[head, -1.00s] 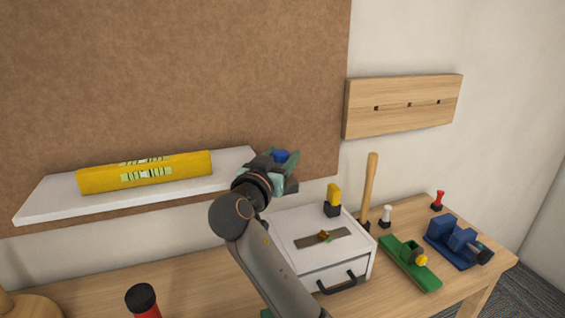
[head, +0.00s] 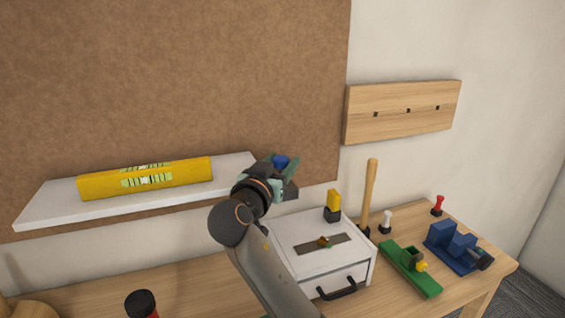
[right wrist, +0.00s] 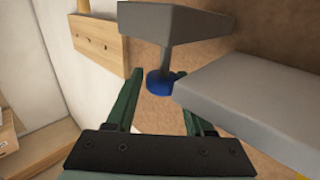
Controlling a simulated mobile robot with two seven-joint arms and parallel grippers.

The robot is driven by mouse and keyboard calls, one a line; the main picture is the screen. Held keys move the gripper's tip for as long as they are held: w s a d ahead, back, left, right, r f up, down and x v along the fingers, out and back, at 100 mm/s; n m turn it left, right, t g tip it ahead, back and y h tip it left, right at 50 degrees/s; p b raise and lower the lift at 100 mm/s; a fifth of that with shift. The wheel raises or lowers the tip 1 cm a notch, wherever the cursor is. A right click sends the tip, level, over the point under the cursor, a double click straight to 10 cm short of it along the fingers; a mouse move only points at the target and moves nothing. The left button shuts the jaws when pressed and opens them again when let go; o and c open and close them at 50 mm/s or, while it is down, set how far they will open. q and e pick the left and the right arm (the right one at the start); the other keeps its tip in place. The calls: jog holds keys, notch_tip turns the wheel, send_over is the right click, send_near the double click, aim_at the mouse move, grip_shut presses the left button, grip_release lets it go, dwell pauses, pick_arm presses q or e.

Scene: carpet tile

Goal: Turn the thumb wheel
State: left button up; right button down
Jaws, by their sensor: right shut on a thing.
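The blue thumb wheel (head: 281,160) shows at the right end of the white shelf, partly hidden by my right gripper (head: 284,168). In the right wrist view the blue wheel (right wrist: 160,83) sits on a short grey stem below a grey block (right wrist: 165,20). My right gripper (right wrist: 160,112) is shut on the wheel, with one green finger on each side of it; the exact contact is hard to see. My left gripper is not in view.
The white shelf (head: 60,207) holds a yellow spirit level (head: 145,178). Below stand a white drawer box (head: 330,267), a wooden-handled tool (head: 369,195), a green tool (head: 408,268) and a blue vise (head: 455,245). A wooden rail (head: 400,112) is on the wall.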

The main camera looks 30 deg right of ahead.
jog(key=shift+d+r, duration=0.25)
jog(key=shift+r, duration=0.2)
jog(key=shift+c, duration=1.8)
grip_release()
jog(key=shift+a+f, duration=0.1)
jog(key=shift+f, duration=0.1)
